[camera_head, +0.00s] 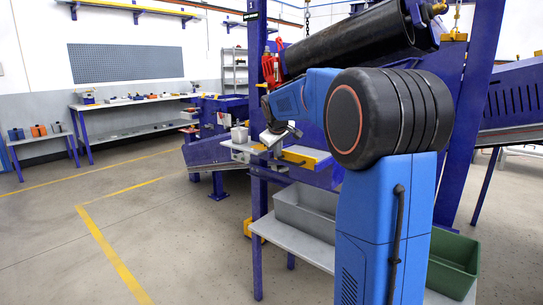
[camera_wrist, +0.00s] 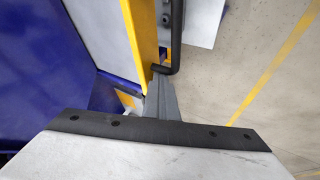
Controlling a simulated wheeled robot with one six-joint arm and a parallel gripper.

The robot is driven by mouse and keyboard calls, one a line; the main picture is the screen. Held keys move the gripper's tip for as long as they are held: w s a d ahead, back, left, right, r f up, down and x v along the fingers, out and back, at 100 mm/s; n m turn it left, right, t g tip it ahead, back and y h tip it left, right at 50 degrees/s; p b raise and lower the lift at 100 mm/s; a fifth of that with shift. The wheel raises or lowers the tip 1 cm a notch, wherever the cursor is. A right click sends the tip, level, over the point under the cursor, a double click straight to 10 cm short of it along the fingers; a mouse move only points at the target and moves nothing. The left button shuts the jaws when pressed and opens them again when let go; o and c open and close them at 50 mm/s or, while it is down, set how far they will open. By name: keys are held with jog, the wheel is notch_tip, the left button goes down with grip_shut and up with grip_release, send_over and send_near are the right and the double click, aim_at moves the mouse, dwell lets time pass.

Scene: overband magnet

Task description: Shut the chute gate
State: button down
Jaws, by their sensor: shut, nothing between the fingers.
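The chute gate appears as a yellow plate (camera_head: 308,153) at the front of the blue frame, partly behind my arm. In the wrist view its yellow edge (camera_wrist: 139,38) runs from the top centre down to my fingers. A black bent handle (camera_wrist: 177,35) stands along its right side, and its lower end turns in toward the plate. My gripper (camera_wrist: 160,78) is shut and empty. Its grey fingertips are at the handle's turned-in end; I cannot tell whether they touch. In the head view my gripper (camera_head: 274,138) is small, just above and left of the yellow plate.
A grey bin (camera_head: 305,212) and a green bin (camera_head: 453,264) stand on a low bench below. A blue post (camera_head: 258,200) stands close to the gripper's left. A blue panel (camera_wrist: 40,65) fills the wrist view's left. The floor (camera_head: 130,230) at left is clear.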

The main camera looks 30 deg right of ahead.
aim_at(295, 148)
jog(key=w+d, duration=0.1)
jog(key=d, duration=0.3)
jog(key=w+d, duration=0.2)
jog(key=d, duration=0.2)
jog(key=w+d, duration=0.1)
jog(key=d, duration=0.3)
jog(key=shift+w+d, duration=0.1)
jog(key=shift+w, duration=0.15)
jog(key=shift+s+a, duration=0.15)
jog(key=shift+a, duration=0.3)
jog(key=a, duration=0.1)
jog(key=s+a, duration=0.1)
jog(key=s+a+r, duration=0.1)
jog(key=shift+a, duration=0.3)
jog(key=v, duration=0.8)
jog(key=shift+r, duration=0.25)
jog(key=shift+s, duration=0.1)
